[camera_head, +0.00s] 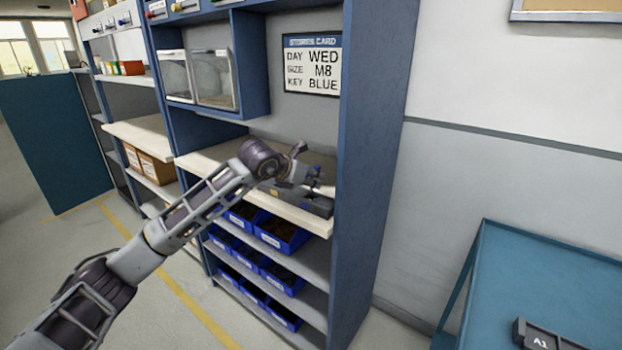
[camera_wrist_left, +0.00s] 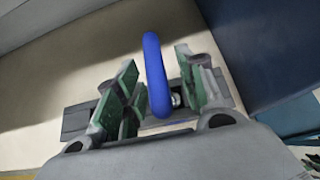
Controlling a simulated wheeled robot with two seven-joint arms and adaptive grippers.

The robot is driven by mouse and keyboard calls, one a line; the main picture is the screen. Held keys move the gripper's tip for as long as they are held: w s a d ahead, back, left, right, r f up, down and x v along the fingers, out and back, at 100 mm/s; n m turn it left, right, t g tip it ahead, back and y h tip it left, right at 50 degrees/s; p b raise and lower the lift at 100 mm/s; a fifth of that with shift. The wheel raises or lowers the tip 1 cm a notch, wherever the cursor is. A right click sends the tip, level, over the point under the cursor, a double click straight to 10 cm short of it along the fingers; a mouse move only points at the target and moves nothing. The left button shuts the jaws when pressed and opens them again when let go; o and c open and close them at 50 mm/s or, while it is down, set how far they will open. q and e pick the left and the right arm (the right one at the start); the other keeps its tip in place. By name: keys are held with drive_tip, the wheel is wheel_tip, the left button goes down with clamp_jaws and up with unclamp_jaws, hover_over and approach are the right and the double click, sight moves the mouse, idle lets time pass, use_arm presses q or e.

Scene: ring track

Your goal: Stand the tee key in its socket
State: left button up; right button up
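A tee key with a thick blue handle (camera_wrist_left: 156,75) shows in the left wrist view, above or at a dark grey block (camera_wrist_left: 75,122) on the pale shelf board. A short metal part shows beside the handle; whether the shank sits in the block cannot be told. My left gripper (camera_wrist_left: 155,62) is open, with one green-padded finger on each side of the handle and gaps between. In the head view my left gripper (camera_head: 304,165) reaches over the shelf board, and the dark block (camera_head: 318,205) shows partly below it.
The blue shelf unit's side panel (camera_head: 372,150) stands close right of my left gripper. A stores card (camera_head: 312,64) reads WED, M8, KEY BLUE. Blue bins (camera_head: 280,232) fill lower shelves. A blue table (camera_head: 550,285) with a block marked A1 (camera_head: 543,338) stands at right.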

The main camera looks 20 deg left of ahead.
use_arm(q)
drive_tip(key=v, duration=1.1)
idle(1.0)
